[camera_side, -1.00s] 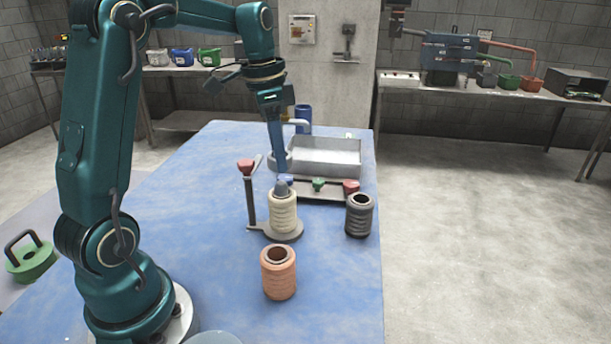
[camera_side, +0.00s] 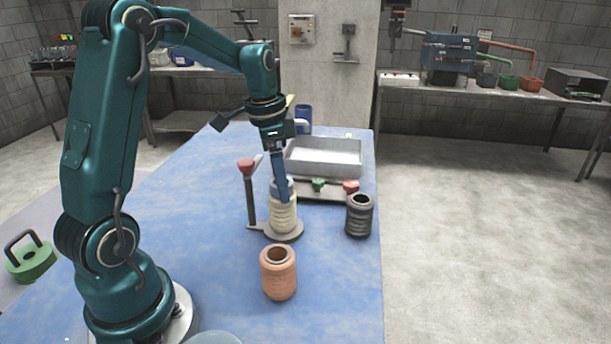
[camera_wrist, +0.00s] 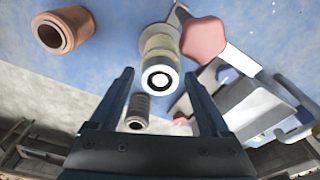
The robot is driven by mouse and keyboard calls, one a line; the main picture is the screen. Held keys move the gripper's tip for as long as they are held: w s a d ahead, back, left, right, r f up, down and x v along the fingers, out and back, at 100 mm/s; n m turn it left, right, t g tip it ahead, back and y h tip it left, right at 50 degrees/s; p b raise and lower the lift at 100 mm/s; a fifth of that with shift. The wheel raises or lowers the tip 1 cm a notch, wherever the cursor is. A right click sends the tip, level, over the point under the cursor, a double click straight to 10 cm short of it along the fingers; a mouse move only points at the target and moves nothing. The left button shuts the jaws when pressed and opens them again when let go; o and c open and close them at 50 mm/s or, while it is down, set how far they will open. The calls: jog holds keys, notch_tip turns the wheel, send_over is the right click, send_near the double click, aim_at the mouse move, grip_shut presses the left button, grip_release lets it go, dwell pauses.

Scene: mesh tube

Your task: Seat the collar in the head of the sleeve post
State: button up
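The sleeve post (camera_side: 284,217) stands upright on a round grey base, with a cream ribbed sleeve around it. A pale grey ring, seemingly the collar (camera_side: 274,188), is at its head, partly hidden by a finger. In the wrist view, the head shows a white ring (camera_wrist: 151,88) around a dark ring and a pale centre; I cannot tell how deep the collar sits. My gripper (camera_side: 283,199) points down at the head. In the wrist view my gripper (camera_wrist: 160,75) has its fingers wide apart, one on each side of the head, with gaps visible.
A red-topped lever (camera_side: 246,166) stands close left of the post. An orange ribbed sleeve (camera_side: 278,275) is in front, and a dark one (camera_side: 359,217) to the right. Behind are a rail with green and red knobs (camera_side: 319,185) and a grey tray (camera_side: 323,170).

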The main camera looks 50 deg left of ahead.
jog(key=shift+r, duration=0.15)
notch_tip(320, 180, up, 11)
jog(key=s, duration=0.1)
jog(key=s+d+f+n+t, duration=0.2)
jog(key=s+d, duration=0.4)
jog(key=s+d+f+n+t, duration=0.2)
jog(key=s+d+f, duration=0.1)
jog(key=s+d, duration=0.3)
jog(key=shift+s+d+f+y, duration=0.2)
jog(key=shift+d+f+y, duration=0.15)
jog(key=shift+d, duration=0.15)
dwell(0.6)
